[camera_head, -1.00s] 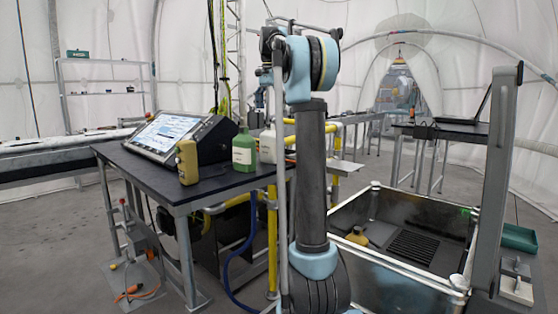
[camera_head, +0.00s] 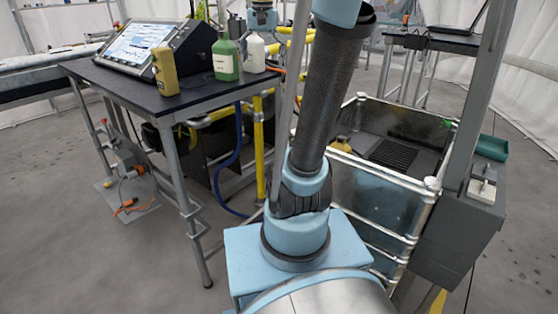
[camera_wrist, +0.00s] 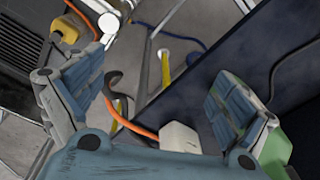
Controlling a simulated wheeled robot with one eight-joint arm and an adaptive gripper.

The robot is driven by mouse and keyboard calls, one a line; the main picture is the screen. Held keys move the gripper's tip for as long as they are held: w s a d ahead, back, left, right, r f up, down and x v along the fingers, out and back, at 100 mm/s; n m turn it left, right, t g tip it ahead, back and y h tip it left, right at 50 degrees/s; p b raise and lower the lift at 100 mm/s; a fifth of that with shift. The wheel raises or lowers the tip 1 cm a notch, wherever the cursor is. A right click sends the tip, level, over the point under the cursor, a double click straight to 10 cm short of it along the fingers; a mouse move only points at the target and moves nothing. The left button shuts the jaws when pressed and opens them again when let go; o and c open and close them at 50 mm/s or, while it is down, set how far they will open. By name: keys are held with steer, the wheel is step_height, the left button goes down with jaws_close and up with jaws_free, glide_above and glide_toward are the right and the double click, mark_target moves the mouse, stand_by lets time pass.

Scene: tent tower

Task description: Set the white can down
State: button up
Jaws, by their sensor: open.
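The white can (camera_head: 255,52) stands upright on the dark tabletop (camera_head: 195,98), near its right edge. It is just right of the green bottle (camera_head: 225,57). In the wrist view the white can (camera_wrist: 180,138) shows low in the picture, between the two fingers and partly cut off by the gripper's body. My gripper (camera_wrist: 148,95) is open, its fingers spread wide. No finger visibly presses on the can. The green bottle (camera_wrist: 275,148) shows partly behind the right finger.
A yellow bottle (camera_head: 166,68) and a tilted screen console (camera_head: 155,48) stand on the same table. A metal-walled bin (camera_head: 375,190) with a yellow object (camera_head: 341,144) inside stands to the right. Yellow pipes and a blue hose run beside the table.

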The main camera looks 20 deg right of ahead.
steer(key=s+f+n, duration=0.2)
steer(key=s+f, duration=0.9)
steer(key=f, duration=0.3)
steer(key=s+f+n+t, duration=0.1)
steer(key=s+f+n, duration=0.2)
steer(key=s+f, duration=0.7)
step_height(320, 180, down, 4)
steer(key=shift+s+f+n, duration=0.1)
steer(key=shift+s+n, duration=0.2)
steer(key=shift+s, duration=0.1)
steer(key=shift+d, duration=0.1)
